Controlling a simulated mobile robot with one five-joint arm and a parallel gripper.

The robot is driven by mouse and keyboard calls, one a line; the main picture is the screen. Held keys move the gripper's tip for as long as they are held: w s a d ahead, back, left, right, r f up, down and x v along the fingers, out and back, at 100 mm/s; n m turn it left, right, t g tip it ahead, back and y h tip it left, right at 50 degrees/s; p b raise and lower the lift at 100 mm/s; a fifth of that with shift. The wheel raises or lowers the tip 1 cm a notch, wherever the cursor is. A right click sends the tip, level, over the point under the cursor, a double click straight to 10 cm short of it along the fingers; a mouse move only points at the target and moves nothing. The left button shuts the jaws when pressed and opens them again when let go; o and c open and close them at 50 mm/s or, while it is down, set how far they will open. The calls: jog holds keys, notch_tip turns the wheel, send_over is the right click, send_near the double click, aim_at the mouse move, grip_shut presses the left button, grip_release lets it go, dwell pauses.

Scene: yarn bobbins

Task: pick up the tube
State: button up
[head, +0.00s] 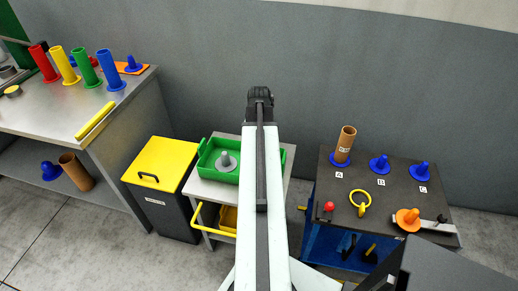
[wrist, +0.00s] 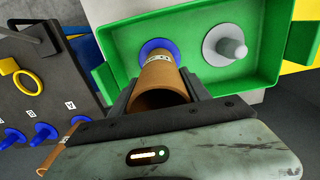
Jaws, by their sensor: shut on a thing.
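In the wrist view a brown cardboard tube (wrist: 160,80) with a white label lies between the fingers of my gripper (wrist: 158,88), which is shut on it. Its open end faces the camera, and a blue round flange (wrist: 158,46) shows at its far end. The flange is over the green tray (wrist: 118,45); I cannot tell whether it touches the tray floor. In the head view my gripper (head: 260,97) is at the end of my raised arm, which hides the held tube. Another brown tube (head: 346,144) stands on a blue peg at A on the dark table.
The green tray (head: 206,146) also holds a grey peg (head: 226,161). A yellow-lidded bin (head: 160,168) stands left of it. The dark table (head: 395,175) has blue pegs, a yellow ring (head: 360,203) and an orange piece (head: 408,218). Coloured tubes stand on the left bench (head: 45,115).

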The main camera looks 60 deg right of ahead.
notch_tip(320, 180, up, 9)
jog(key=p, duration=0.7)
jog(key=shift+p, duration=0.4)
jog(key=shift+f, duration=0.1)
